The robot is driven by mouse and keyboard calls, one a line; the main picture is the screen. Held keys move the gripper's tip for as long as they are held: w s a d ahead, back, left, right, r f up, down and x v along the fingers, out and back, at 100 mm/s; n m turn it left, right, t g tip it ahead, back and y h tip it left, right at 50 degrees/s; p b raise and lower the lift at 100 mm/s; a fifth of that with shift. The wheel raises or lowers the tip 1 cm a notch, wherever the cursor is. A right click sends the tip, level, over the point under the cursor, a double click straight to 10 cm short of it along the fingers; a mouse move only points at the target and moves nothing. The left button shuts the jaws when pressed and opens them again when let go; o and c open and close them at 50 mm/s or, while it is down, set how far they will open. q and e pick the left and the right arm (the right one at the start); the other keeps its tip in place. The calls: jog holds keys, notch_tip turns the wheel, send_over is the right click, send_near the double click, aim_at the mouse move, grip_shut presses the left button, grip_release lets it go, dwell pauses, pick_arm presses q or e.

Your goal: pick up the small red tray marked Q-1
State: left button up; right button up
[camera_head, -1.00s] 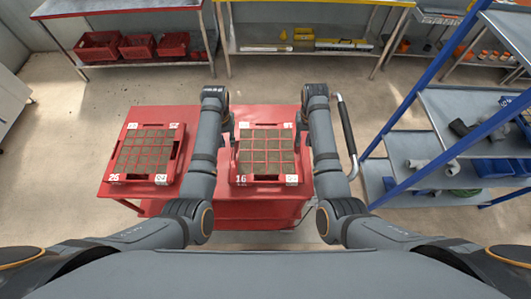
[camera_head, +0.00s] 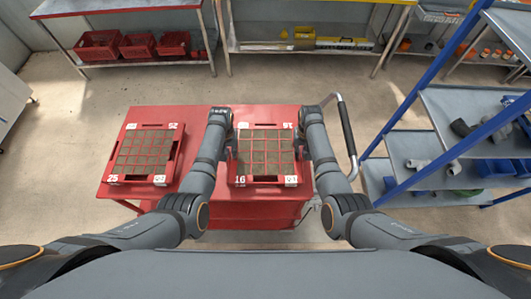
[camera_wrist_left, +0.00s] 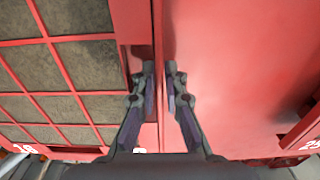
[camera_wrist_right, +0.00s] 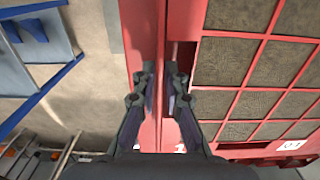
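The small red tray (camera_head: 237,181) with a grid of soil-filled cells sits on the right half of the red table. It is marked 16, and a white label at its front right corner appears to read Q-1. My left gripper (camera_head: 230,143) is at its left side wall; in the left wrist view the fingers (camera_wrist_left: 160,72) are close together with the thin red wall between them. My right gripper (camera_head: 302,143) is at its right side wall; in the right wrist view its fingers (camera_wrist_right: 160,72) likewise close around the wall. The tray appears level.
A second red tray (camera_head: 178,152), marked 25, stands at the left on the red table (camera_head: 205,212). A black push handle (camera_head: 348,128) is right of my right arm. A blue-framed shelf (camera_head: 425,150) stands further right. Benches with red bins (camera_head: 98,45) are at the back.

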pick_arm(q)
grip_shut()
pick_arm(e)
grip_shut()
pick_arm(q)
jog(key=shift+r, duration=0.1)
